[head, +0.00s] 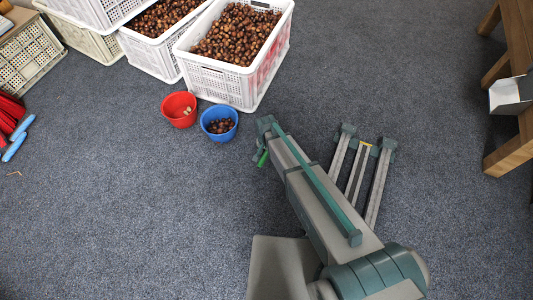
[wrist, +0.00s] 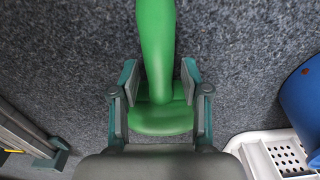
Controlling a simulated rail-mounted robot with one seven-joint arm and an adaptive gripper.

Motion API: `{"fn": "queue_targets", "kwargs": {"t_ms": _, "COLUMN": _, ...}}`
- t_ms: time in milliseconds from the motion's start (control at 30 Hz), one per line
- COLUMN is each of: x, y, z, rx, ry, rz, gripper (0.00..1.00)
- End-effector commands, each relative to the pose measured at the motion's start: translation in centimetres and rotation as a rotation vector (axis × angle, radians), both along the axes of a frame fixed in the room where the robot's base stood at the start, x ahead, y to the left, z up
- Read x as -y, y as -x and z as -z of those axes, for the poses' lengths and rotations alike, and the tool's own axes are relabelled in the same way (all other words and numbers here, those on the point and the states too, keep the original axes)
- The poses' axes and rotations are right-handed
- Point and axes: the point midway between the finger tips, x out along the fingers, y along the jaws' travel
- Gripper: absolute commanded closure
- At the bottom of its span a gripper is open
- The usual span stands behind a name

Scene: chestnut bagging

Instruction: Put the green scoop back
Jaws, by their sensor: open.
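The green scoop (wrist: 156,45) lies between my gripper's two fingers in the wrist view, with a long part running up the picture and a wider rounded part low between the fingers. My gripper (wrist: 160,82) is open around it, with small gaps visible at the upper finger pads. Lower down I cannot tell whether the pads touch it. In the head view only a small green piece of the scoop (head: 263,158) shows beside my arm; the arm hides the rest, and the fingers are not clear there.
A blue bowl (head: 219,136) with chestnuts and a red bowl (head: 170,116) stand on the carpet near my arm's end. A white crate (head: 218,82) full of chestnuts stands behind them. A wooden table (head: 510,150) is at the right. Carpet at the lower left is clear.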

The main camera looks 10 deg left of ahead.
Motion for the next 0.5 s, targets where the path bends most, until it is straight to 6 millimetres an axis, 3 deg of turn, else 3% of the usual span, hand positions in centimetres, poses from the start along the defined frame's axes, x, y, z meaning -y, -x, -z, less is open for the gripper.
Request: {"fn": "queue_targets", "kwargs": {"t_ms": 500, "x": 0.0, "y": 0.3, "z": -9.4, "rx": 0.001, "ry": -0.001, "rz": 0.0, "gripper": 0.54}}
